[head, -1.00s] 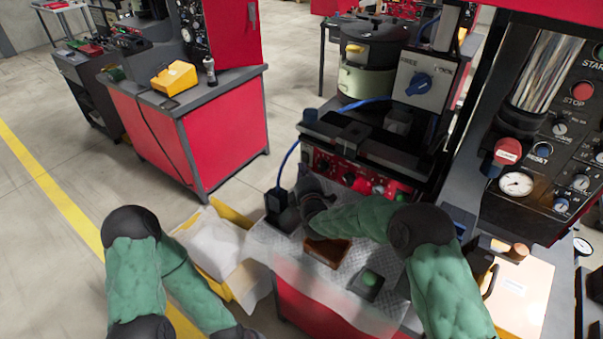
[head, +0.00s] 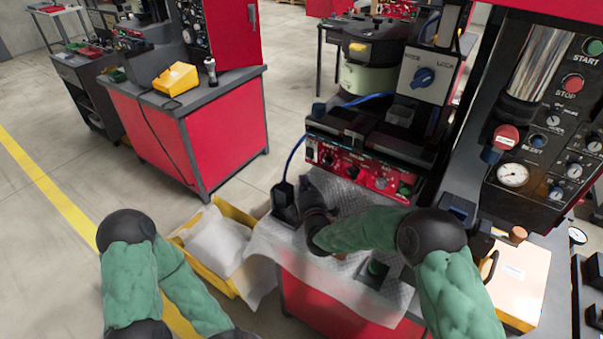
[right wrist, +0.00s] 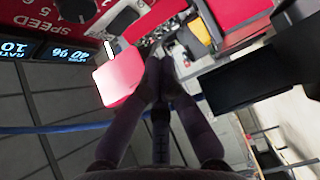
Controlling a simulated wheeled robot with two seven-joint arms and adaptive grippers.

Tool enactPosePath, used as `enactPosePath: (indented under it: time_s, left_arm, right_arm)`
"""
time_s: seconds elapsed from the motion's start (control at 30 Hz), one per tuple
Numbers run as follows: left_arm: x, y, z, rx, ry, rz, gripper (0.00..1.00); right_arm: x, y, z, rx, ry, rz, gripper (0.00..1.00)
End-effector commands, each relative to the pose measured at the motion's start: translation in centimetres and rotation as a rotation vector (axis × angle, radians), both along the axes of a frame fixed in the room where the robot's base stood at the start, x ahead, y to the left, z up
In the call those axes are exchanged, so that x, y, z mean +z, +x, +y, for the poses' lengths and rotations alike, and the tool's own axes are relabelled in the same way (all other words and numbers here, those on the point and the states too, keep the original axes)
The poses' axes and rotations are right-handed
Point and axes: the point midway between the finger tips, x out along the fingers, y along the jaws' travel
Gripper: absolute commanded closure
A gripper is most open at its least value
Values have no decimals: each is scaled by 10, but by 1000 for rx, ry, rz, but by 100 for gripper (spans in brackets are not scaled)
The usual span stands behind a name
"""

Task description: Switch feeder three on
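The red control panel (head: 340,168) with several knobs sits under the black feeder top in the head view. My right gripper (head: 308,184) is just in front of its left end. In the right wrist view my right gripper (right wrist: 160,62) points away from the camera, its two dark fingers close together at the tips, with nothing visible between them. A metal toggle lever (right wrist: 109,49) above a red-pink block (right wrist: 120,78) stands just left of the fingertips, apart from them. A speed dial (right wrist: 75,8) and lit displays (right wrist: 68,53) are further left. Which feeder number this is cannot be read. My left gripper is out of view.
A black block (head: 284,205) with a cable stands left of my right gripper. A yellow bin (head: 238,288) with a white bag is at the left. A machine panel (head: 545,150) stands at the right.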

Motion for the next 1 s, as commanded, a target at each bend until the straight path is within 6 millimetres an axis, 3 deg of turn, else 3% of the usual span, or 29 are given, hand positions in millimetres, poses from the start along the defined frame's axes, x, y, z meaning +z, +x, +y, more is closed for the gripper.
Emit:
enactPosePath:
  time_s: [0.2, 0.4, 1.0]
  left_arm:
    - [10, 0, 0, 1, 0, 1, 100]
    - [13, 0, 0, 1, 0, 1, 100]
    - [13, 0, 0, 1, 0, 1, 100]
  right_arm:
    - [-1, -35, -6, 0, 1, 1, 100]
    - [-4, -52, -9, 0, 1, 1, 100]
    - [-5, -54, -9, 0, 1, 0, 100]
